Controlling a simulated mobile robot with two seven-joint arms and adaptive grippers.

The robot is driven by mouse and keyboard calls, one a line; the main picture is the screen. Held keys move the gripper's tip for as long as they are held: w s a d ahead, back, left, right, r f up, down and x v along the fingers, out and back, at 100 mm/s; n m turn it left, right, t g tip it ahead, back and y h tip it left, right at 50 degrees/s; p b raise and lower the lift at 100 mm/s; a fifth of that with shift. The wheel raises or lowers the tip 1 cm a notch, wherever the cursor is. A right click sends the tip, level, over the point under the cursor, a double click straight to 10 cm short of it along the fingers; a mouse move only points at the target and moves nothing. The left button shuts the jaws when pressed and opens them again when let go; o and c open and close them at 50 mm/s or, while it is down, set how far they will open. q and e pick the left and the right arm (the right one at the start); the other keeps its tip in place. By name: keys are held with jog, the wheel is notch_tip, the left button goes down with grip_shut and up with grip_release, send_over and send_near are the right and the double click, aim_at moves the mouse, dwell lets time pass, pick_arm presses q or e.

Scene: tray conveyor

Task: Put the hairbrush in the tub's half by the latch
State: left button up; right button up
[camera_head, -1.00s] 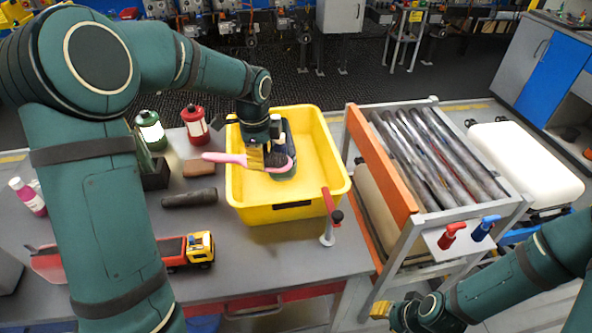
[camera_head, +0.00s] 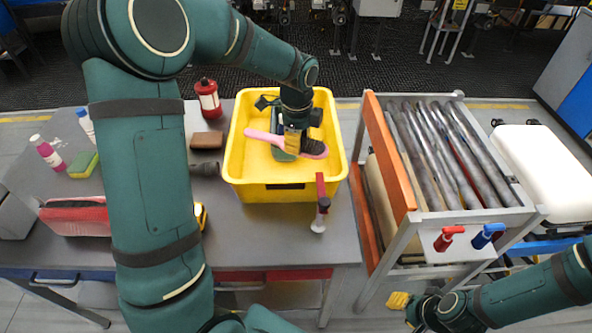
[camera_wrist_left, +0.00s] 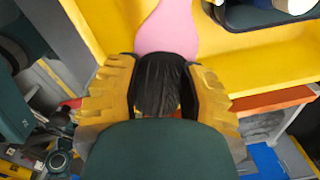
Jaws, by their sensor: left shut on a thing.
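The hairbrush (camera_head: 264,136) has a pink handle and dark bristles. My left gripper (camera_head: 293,142) is shut on it, over the inside of the yellow tub (camera_head: 236,172). The handle points left and the bristle head points right. In the left wrist view, black bristles lie between the yellow fingers (camera_wrist_left: 160,92), with the pink handle (camera_wrist_left: 168,28) beyond. I cannot tell how high it is above the tub floor.
A dark green item (camera_head: 284,155) lies in the tub, partly hidden under the brush and gripper. A roller conveyor (camera_head: 440,150) with an orange side rail stands to the right.

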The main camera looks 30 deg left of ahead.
pick_arm(q)
notch_tip(320, 180, down, 14)
jog(key=shift+f+b, duration=0.1)
jog(key=shift+b, duration=0.95)
jog(key=o, duration=1.2)
jog(key=shift+f, duration=0.15)
jog(key=shift+r, duration=0.35)
jog(key=r+p, duration=0.1)
jog(key=r, duration=0.5)
jog(key=r+p, duration=0.1)
jog(key=r, duration=0.4)
jog(key=shift+s+r, duration=0.2)
jog(key=shift+r, duration=0.15)
